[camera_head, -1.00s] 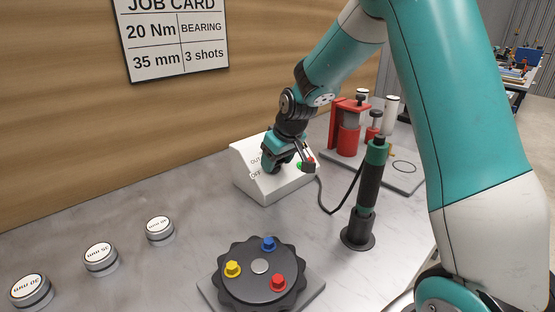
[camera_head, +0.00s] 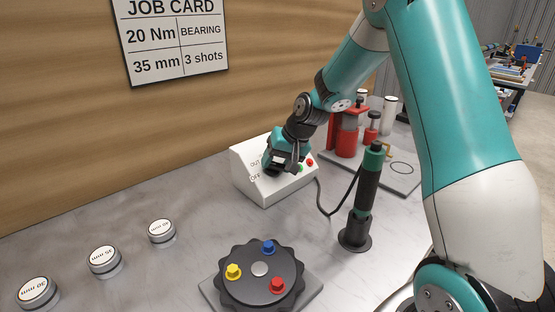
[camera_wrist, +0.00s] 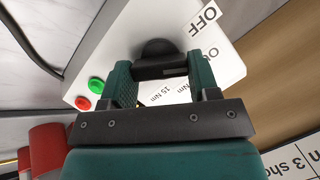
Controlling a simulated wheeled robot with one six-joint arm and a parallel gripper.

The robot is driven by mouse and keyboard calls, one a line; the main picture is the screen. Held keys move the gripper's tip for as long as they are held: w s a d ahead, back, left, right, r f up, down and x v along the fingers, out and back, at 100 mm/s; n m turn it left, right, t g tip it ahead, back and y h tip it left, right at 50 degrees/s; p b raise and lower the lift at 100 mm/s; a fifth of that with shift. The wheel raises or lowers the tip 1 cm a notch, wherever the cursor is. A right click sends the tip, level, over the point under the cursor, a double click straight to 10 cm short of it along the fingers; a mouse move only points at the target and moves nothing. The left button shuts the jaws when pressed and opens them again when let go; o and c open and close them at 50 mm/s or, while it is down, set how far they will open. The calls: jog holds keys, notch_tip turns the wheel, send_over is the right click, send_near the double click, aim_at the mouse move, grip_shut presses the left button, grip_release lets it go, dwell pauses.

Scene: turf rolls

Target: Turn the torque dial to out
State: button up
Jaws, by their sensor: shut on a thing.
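The torque dial (camera_wrist: 156,48) is a black knob on the sloped face of a white control box (camera_head: 247,180). In the wrist view it sits between the two teal fingers of my gripper (camera_wrist: 162,72), which is shut on it. Labels around it read OFF (camera_wrist: 203,20), a partly hidden "OU" label (camera_wrist: 209,55) and 15 Nm. In the head view my gripper (camera_head: 276,168) covers most of the dial, and the OUT and OFF labels show at its left. Which label the dial points at cannot be told.
A green button (camera_wrist: 97,85) and a red button (camera_wrist: 83,103) are close to the dial. A black-and-green driver (camera_head: 369,190) stands in front with a cable. A black turntable (camera_head: 240,287) with coloured pegs and several round tins (camera_head: 104,260) occupy the bench front.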

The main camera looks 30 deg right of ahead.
jog(key=shift+m, duration=0.8)
jog(key=shift+y, duration=0.3)
jog(key=o, duration=0.9)
jog(key=v, duration=1.7)
jog(key=shift+s+d+r+b, duration=0.1)
jog(key=shift+s+d+b, duration=0.05)
jog(key=shift+s+b, duration=0.15)
